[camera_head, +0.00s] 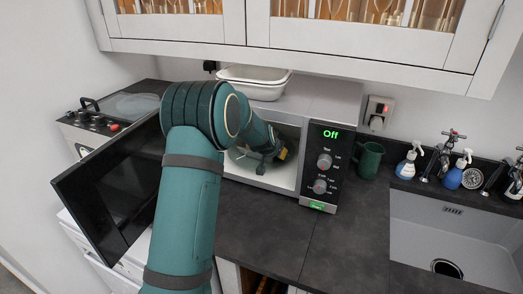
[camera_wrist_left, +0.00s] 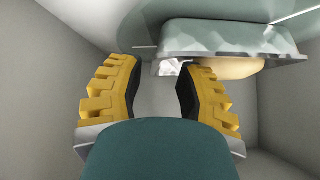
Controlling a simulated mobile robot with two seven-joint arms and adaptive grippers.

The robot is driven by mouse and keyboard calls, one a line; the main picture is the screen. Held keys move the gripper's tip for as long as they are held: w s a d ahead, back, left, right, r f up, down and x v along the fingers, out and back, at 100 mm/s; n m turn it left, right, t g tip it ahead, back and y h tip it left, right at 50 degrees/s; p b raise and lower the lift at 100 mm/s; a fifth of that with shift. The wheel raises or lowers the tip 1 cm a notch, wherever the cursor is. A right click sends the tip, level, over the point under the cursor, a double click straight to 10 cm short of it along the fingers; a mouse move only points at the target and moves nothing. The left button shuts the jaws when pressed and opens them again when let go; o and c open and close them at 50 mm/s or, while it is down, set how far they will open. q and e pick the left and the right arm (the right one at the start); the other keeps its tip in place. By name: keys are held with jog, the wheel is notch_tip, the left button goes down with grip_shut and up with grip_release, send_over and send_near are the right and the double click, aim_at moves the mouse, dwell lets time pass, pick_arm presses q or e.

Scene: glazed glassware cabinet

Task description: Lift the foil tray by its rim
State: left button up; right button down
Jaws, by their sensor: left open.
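My left gripper (camera_wrist_left: 158,78) is open inside the microwave (camera_head: 330,165), whose door stands open. In the left wrist view its two yellow-padded fingers are spread with a gap between them. A grey-green tray with a flat rim, which looks like the foil tray (camera_wrist_left: 225,38), is just past the fingertips, towards the upper right. Something beige (camera_wrist_left: 238,68) shows beside its rim. The right finger's tip is close to the rim; I cannot tell whether they touch. In the head view my left gripper (camera_head: 277,156) is small and my arm hides much of the microwave's inside.
The open microwave door (camera_head: 100,195) stands left of my arm. White containers (camera_head: 255,80) sit on top of the microwave. A green mug (camera_head: 369,160), spray bottles (camera_head: 409,160) and a sink (camera_head: 440,235) are to the right. The counter in front (camera_head: 345,240) is clear.

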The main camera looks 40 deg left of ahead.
pick_arm(q)
jog(key=x, duration=0.4)
jog(key=shift+w+f, duration=0.15)
jog(key=shift+f, duration=0.1)
grip_shut()
jog(key=shift+r, duration=0.1)
